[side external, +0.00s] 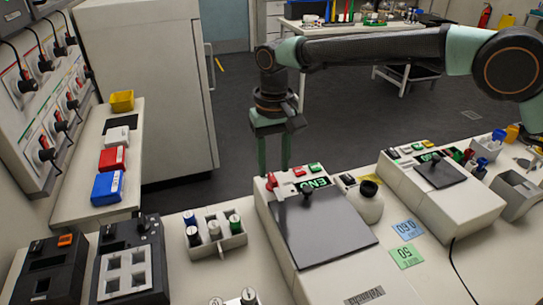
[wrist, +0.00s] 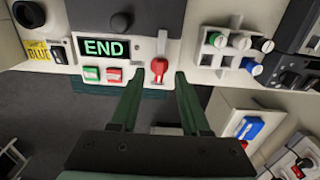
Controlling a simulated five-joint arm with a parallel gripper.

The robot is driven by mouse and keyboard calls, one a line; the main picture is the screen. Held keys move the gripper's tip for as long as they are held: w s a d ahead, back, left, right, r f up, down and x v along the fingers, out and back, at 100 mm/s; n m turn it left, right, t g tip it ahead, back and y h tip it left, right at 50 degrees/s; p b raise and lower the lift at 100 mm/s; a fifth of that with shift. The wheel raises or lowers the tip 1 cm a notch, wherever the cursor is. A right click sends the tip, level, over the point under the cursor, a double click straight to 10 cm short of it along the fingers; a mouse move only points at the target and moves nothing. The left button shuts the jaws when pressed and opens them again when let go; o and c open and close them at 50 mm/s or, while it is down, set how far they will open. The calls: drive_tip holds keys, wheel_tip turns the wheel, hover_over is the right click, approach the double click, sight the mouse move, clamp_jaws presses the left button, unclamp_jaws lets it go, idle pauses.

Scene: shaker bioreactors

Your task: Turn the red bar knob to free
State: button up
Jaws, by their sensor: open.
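The red bar knob (side external: 271,182) is on the back left corner of the near shaker's (side external: 262,205) control panel. In the wrist view the knob (wrist: 159,69) sits right of the lit END display (wrist: 104,47), its bar pointing roughly up and down in the picture. The markings around it are too small to read. My gripper (side external: 275,168) points down at that panel edge, its fingers apart. In the wrist view my gripper (wrist: 159,78) has one fingertip on each side of the knob, with visible gaps. I cannot tell their height over it.
Green and red buttons (wrist: 114,74) sit beside the knob. A rack with capped bottles (side external: 215,233) stands left of the shaker. A second shaker (side external: 440,185) is to the right. A shelf at left holds blue (side external: 108,187), red and yellow bins.

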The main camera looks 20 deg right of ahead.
sight(274, 179)
drive_tip(key=shift+f, duration=1.6)
clamp_jaws()
